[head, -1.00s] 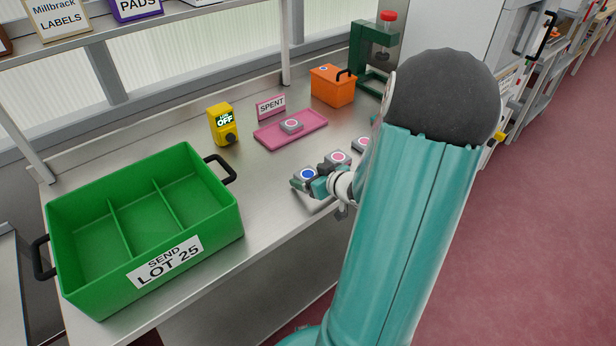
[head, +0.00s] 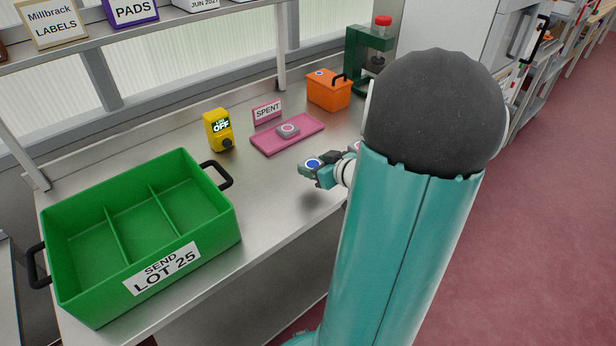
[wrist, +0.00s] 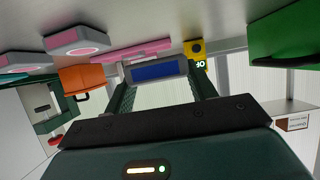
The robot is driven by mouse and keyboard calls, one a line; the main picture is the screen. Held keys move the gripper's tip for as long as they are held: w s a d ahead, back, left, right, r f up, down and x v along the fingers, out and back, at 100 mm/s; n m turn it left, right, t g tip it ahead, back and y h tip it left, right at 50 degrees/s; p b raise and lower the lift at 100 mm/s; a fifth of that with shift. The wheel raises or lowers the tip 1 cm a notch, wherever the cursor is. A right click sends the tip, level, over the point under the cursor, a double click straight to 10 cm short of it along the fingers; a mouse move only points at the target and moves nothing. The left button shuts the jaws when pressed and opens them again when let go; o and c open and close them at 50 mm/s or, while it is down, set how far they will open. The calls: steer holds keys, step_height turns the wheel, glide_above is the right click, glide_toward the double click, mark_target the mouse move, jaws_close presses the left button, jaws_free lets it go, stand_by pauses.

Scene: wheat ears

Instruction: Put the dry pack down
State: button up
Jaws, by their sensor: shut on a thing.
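My gripper (head: 318,174) is shut on a grey pack with a blue disc (head: 312,164). The pack is held above the steel bench, with a shadow on the bench below it. Two more pink-ringed packs show in the wrist view, a nearer one (wrist: 77,39) and one at the edge (wrist: 18,62).
A green divided crate (head: 228,222) marked SEND LOT 25 stands at the left; its compartments look empty. Bare bench (head: 270,190) lies between crate and gripper.

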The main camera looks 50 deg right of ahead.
steer(key=s+d+r, duration=0.7)
steer(key=s, duration=0.2)
steer(key=shift+s+r, duration=0.15)
steer(key=shift+s, duration=0.1)
